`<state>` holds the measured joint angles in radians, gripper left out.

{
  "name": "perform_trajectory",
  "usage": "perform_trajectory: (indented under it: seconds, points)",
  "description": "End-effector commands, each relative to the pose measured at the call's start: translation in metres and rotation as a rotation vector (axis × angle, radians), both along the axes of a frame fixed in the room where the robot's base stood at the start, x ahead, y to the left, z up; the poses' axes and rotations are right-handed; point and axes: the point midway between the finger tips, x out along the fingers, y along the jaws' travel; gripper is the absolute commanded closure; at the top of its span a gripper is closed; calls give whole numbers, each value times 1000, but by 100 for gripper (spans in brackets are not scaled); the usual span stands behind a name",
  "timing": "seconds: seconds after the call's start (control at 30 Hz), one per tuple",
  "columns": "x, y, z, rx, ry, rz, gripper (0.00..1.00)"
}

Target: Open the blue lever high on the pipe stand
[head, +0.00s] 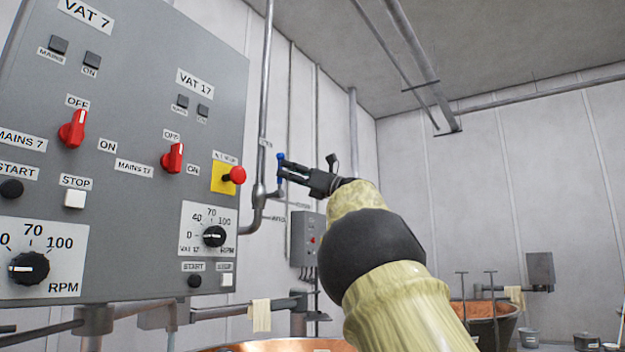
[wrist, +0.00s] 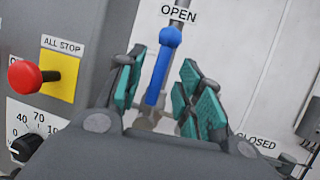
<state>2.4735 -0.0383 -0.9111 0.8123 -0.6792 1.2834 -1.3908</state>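The blue lever (wrist: 157,82) stands nearly upright in the wrist view, its round knob just below the OPEN label (wrist: 178,13). The CLOSED label (wrist: 256,142) is at lower right, away from the lever. In the head view the blue lever (head: 280,165) shows small at the tips of my gripper (head: 288,168), beside the grey pipe stand (head: 258,195). Whether anything touches the lever cannot be told there.
A grey control panel (head: 130,130) fills the left of the head view, close to my gripper. Its red all-stop button (head: 237,174) sits on a yellow plate, left of the lever. A grey box (head: 306,240) hangs on the wall behind. Copper vats stand below.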

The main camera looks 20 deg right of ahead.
Motion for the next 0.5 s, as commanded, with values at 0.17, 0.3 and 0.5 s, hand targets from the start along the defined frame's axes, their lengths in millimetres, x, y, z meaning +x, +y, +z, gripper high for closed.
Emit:
perform_trajectory:
  seconds: [0.17, 0.3, 0.5]
  points:
    - [-21, -20, -10, 3, 0, -1, 64]
    - [-37, -35, -18, 2, -1, -2, 64]
    - [-51, -48, -26, 0, -2, -2, 64]
